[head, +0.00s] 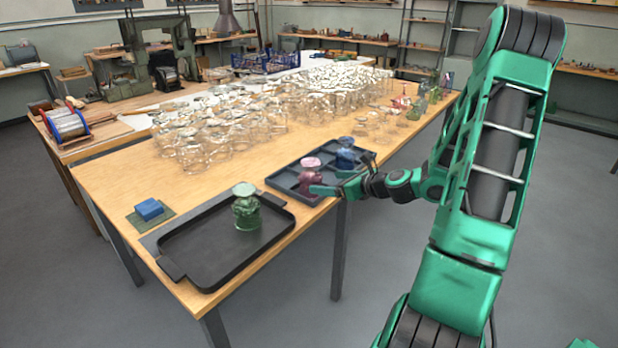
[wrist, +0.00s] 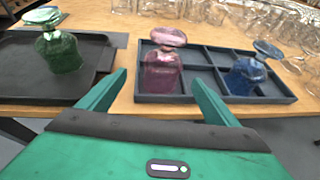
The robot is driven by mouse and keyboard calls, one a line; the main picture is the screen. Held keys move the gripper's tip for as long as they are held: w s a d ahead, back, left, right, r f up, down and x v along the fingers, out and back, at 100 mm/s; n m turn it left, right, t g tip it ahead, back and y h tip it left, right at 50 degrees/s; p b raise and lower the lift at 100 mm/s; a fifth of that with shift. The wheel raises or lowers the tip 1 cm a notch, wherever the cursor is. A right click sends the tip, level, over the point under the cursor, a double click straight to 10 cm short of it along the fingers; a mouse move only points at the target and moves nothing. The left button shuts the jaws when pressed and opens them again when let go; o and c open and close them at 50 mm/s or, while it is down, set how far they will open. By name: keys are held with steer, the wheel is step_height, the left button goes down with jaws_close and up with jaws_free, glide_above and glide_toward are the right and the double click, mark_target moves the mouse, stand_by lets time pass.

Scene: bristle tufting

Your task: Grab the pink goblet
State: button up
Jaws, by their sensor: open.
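The pink goblet (head: 311,180) stands upright in a compartment of the dark divided tray (head: 283,184), near the tray's left end. In the wrist view the pink goblet (wrist: 163,68) shows beyond my gripper (wrist: 160,85), between the lines of the two fingers. My gripper (head: 325,180) is open and empty, at the tray's front side, apart from the goblet as far as the wrist view shows. A blue goblet (head: 346,153) stands in another compartment to the right; it also shows in the wrist view (wrist: 247,72).
A green goblet (head: 246,208) stands on a black tray (head: 205,277) to the left. A blue block (head: 149,209) lies on a green mat behind that tray. Many clear glasses (head: 215,135) crowd the table behind the divided tray.

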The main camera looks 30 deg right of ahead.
mark_target(315, 179)
steer(key=x, duration=1.1)
steer(key=shift+d, duration=0.35)
steer(key=shift+r, duration=0.1)
steer(key=c, duration=1.3)
steer(key=shift+o, duration=0.2)
steer(key=shift+r, duration=0.15)
